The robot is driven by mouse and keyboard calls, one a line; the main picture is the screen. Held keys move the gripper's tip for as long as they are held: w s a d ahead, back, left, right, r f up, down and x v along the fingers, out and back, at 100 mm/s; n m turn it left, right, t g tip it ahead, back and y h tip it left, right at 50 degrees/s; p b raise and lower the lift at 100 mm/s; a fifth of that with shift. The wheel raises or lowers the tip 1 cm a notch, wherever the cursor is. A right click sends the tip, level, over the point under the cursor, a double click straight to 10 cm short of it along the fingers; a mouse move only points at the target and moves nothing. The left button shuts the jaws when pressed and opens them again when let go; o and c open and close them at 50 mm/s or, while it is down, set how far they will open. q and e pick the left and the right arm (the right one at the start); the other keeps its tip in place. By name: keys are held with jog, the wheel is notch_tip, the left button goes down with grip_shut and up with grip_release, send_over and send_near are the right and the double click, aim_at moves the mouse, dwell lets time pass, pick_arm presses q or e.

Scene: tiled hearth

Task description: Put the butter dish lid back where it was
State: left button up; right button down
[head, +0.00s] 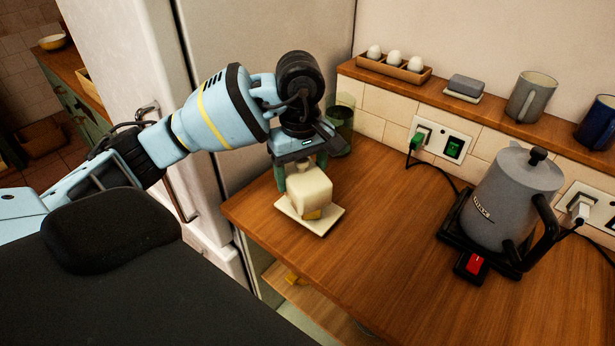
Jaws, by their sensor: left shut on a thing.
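The butter dish lid (309,188) is a cream, box-shaped cover. My left gripper (301,170) points down and is shut on its top. The butter dish (327,222) is a square cream plate on the wooden counter, near the counter's left edge. A bit of yellow butter (312,214) shows below the lid's front edge. The lid is over the plate; I cannot tell whether it touches the plate or the butter. The gripper hides part of the lid's top. My right gripper is not in view.
A green glass (341,128) stands close behind the left gripper. A grey kettle (512,198) on its black base stands at the right, with cords to wall sockets. The tiled ledge holds an egg tray (392,69) and mugs. The fridge (260,60) is at the left; the middle counter is clear.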

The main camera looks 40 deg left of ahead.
aim_at(309, 178)
pick_arm(q)
jog(key=shift+w+a, duration=0.1)
jog(key=shift+w, duration=0.9)
jog(key=shift+w, duration=0.25)
notch_tip(309, 178, down, 4)
jog(key=shift+w+r+p, duration=0.15)
jog(key=shift+r+p, duration=0.05)
jog(key=shift+p, duration=0.1)
jog(key=shift+f, duration=0.1)
jog(key=shift+f, duration=0.25)
jog(key=o, duration=1.1)
